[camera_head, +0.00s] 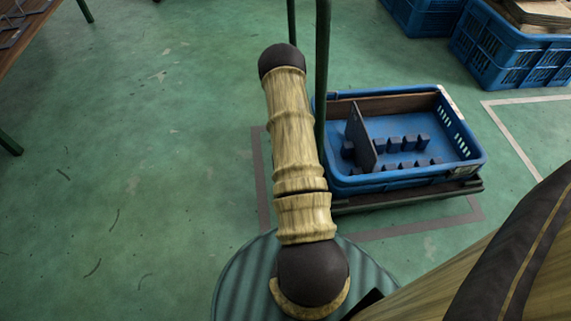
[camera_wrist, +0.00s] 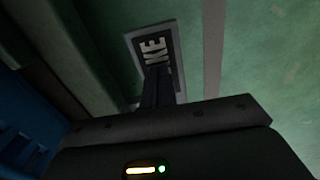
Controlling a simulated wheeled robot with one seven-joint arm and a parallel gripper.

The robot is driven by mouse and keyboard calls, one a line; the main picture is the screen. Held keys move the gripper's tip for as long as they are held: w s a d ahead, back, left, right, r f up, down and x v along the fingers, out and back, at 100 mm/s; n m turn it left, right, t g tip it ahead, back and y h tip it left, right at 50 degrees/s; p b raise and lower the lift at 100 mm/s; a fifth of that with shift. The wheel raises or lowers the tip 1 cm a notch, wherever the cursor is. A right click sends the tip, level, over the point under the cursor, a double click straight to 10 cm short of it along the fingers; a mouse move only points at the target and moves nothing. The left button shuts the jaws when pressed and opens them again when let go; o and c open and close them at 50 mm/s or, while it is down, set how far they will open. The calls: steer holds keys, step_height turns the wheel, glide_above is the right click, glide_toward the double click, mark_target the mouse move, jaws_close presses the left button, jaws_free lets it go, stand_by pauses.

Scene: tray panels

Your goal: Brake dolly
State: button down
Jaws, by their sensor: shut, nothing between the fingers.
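The dolly (camera_head: 410,200) is a low dark platform on the green floor, with a blue crate (camera_head: 410,178) on it. In the wrist view my gripper (camera_wrist: 158,88) is shut and empty. Its dark fingers lie in front of a dark plate (camera_wrist: 150,40) with a pale border and white letters, of which "KE" can be read. The fingers hide the rest of the lettering. I cannot tell whether they touch the plate. In the head view my gripper is not visible, and my arm covers the area left of the crate. No pedal can be made out clearly.
A green post (camera_head: 322,70) rises at the crate's left side. The crate holds a dark upright panel (camera_head: 360,130) and several blue pegs. Grey floor lines (camera_head: 430,230) surround the dolly. More blue crates (camera_head: 510,55) stand at the upper right.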

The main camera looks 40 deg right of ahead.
steer(key=shift+f, duration=0.5)
steer(key=shift+r, duration=0.1)
steer(key=shift+r+p, duration=2.85)
steer(key=shift+r, duration=0.6)
